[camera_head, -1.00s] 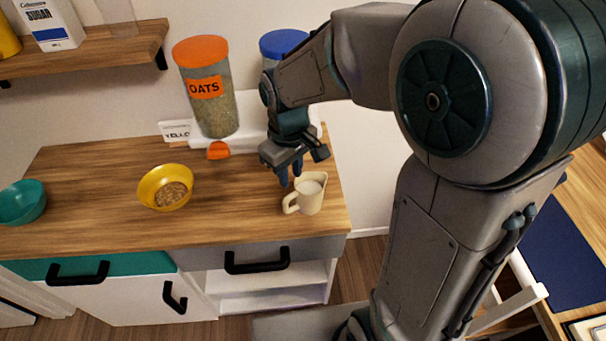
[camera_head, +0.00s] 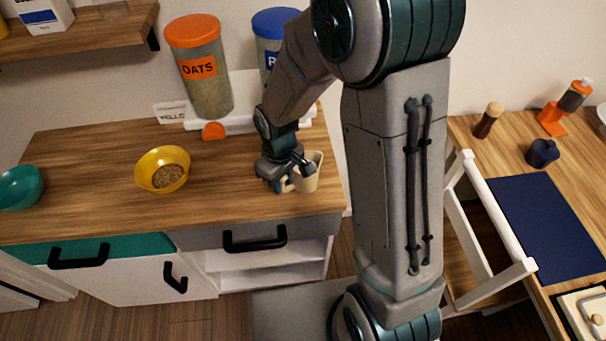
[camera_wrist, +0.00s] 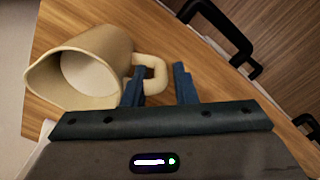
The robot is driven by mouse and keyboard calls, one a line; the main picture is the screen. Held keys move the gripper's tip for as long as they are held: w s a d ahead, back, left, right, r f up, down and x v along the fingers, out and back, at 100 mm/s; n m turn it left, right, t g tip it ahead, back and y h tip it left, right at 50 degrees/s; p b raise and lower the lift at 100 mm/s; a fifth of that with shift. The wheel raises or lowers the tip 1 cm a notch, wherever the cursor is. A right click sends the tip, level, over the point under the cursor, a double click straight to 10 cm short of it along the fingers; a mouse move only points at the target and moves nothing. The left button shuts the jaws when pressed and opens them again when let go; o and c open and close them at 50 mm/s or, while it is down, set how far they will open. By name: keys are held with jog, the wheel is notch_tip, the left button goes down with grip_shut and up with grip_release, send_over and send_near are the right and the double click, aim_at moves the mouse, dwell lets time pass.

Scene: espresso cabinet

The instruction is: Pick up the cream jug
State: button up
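The cream jug (camera_head: 309,179) is small, cream-coloured and upright on the right end of the wooden counter, close to its edge. It also shows in the wrist view (camera_wrist: 104,45), with pale contents inside and its handle (camera_wrist: 153,73) towards my gripper. My gripper (camera_wrist: 160,86) is open, with its two blue fingers apart and the handle's outer end between or just above them. The fingers do not look closed on it. In the head view my gripper (camera_head: 287,188) is low at the jug's left side and hides part of its handle.
A yellow bowl (camera_head: 162,169) with grainy contents and a teal bowl (camera_head: 20,188) stand to the left. An oats container (camera_head: 203,68) and a blue-lidded container (camera_head: 275,24) are behind. The counter between the yellow bowl and my gripper is clear.

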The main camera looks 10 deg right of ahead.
aim_at(283, 193)
jog(key=shift+a+f, duration=0.1)
jog(key=shift+f, duration=1.55)
grip_shut()
jog(key=shift+r, duration=0.15)
